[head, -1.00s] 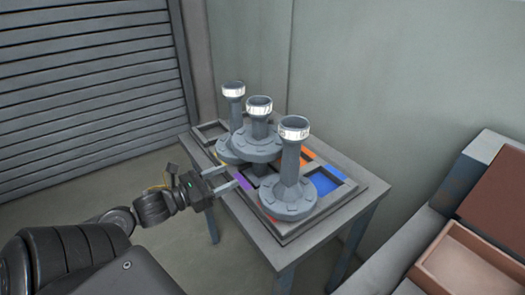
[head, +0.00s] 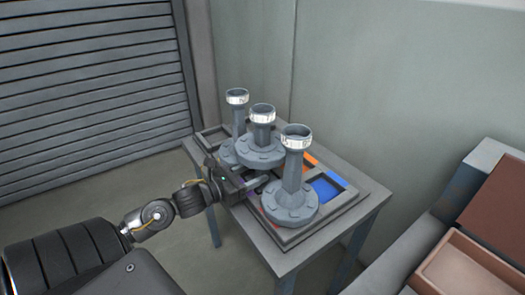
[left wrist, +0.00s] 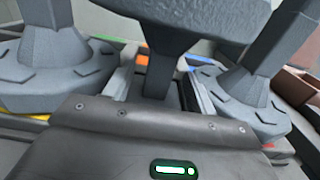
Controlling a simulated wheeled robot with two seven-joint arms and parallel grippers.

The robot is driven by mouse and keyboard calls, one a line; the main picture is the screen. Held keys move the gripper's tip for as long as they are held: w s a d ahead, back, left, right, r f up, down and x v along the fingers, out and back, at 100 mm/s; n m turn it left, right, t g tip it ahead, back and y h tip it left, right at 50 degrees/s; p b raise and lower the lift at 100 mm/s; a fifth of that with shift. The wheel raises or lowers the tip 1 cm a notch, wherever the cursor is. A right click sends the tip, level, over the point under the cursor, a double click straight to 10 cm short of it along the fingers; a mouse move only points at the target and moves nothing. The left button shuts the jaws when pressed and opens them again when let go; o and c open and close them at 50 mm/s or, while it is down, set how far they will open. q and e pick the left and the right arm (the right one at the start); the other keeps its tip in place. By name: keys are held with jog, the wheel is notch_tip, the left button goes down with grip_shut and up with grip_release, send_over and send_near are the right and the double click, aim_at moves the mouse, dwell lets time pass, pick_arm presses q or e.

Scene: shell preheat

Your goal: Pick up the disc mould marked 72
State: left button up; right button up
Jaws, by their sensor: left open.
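Three grey disc moulds with flanged bases, stems and pale-banded cups stand at the table: the back-left one (head: 237,120), the middle one (head: 262,151) and the front-right one (head: 291,203). Markings on the bands are too small to read, so I cannot tell which is 72. My left gripper (head: 262,182) is open, just below and in front of the middle mould's disc. In the left wrist view, a disc (left wrist: 190,22) looms overhead with a grey upright part beneath it. Other mould bases show at left (left wrist: 55,75) and right (left wrist: 240,100). Contact is unclear. My right gripper is out of view.
The moulds stand over a grey tray (head: 352,197) with coloured compartments, including blue and orange ones, on a small grey table (head: 370,205). A brown open box (head: 465,265) lies at the right. A wall is close behind; a slatted shutter is at left.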

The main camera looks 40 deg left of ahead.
pick_arm(q)
jog(key=shift+x, duration=1.1)
jog(key=shift+r, duration=0.1)
grip_shut()
